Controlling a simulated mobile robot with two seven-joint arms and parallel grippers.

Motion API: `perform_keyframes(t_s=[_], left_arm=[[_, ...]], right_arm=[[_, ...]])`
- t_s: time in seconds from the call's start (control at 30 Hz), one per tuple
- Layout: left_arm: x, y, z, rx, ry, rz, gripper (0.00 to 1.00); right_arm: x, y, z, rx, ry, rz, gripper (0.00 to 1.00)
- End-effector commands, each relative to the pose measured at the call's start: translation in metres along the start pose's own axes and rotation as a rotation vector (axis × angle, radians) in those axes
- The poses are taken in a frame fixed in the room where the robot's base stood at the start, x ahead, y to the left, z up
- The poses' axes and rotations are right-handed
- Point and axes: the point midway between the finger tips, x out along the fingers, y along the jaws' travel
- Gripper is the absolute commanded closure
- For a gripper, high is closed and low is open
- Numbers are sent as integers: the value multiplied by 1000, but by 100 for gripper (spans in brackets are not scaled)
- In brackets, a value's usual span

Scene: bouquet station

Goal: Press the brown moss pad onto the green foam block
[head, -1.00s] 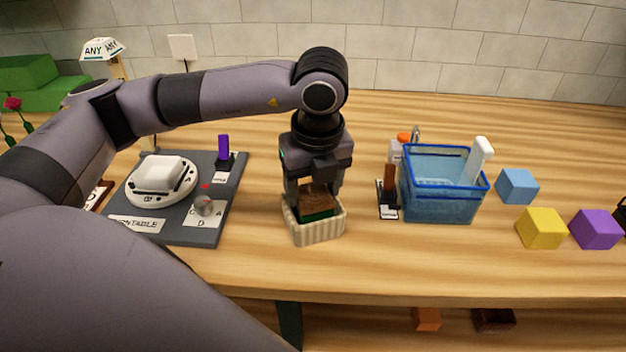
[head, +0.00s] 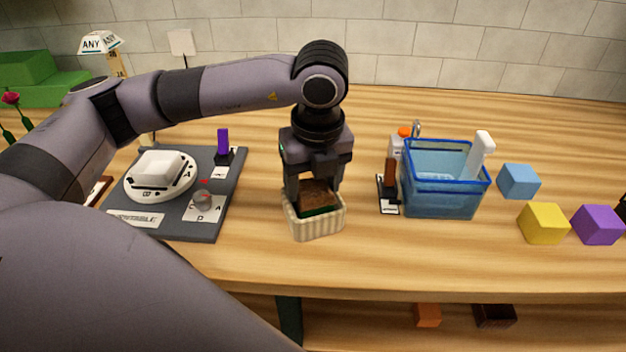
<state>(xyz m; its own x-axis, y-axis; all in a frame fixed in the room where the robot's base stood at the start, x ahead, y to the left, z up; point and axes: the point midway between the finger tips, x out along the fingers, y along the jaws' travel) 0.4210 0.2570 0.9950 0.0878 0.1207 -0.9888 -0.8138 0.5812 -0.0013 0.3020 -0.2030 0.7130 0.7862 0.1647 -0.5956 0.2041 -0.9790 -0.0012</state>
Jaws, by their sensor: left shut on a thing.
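The brown moss pad (head: 315,197) is between the fingers of my left gripper (head: 313,190), which points straight down and is shut on it. The pad sits directly over the green foam block (head: 318,211), and the two look to be touching. Only a thin green strip of the foam shows below the pad. The foam is inside a cream ribbed basket (head: 316,227) on the table. The gripper's fingers reach down to the basket's rim. My right gripper is not in view.
A blue bin (head: 437,197) with a white handled tool stands right of the basket. Blue (head: 518,181), yellow (head: 542,223) and purple (head: 597,224) cubes lie farther right. A grey turntable board (head: 190,220) lies to the left. The table in front of the basket is clear.

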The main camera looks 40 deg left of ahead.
Motion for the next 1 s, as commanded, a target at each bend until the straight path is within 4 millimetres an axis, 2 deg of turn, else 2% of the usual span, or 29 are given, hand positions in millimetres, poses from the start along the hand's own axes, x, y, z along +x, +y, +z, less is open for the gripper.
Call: perform_keyframes(t_s=[1.0], left_arm=[[3, 0, -1, 0, 0, 0, 64]], right_arm=[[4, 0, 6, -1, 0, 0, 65]])
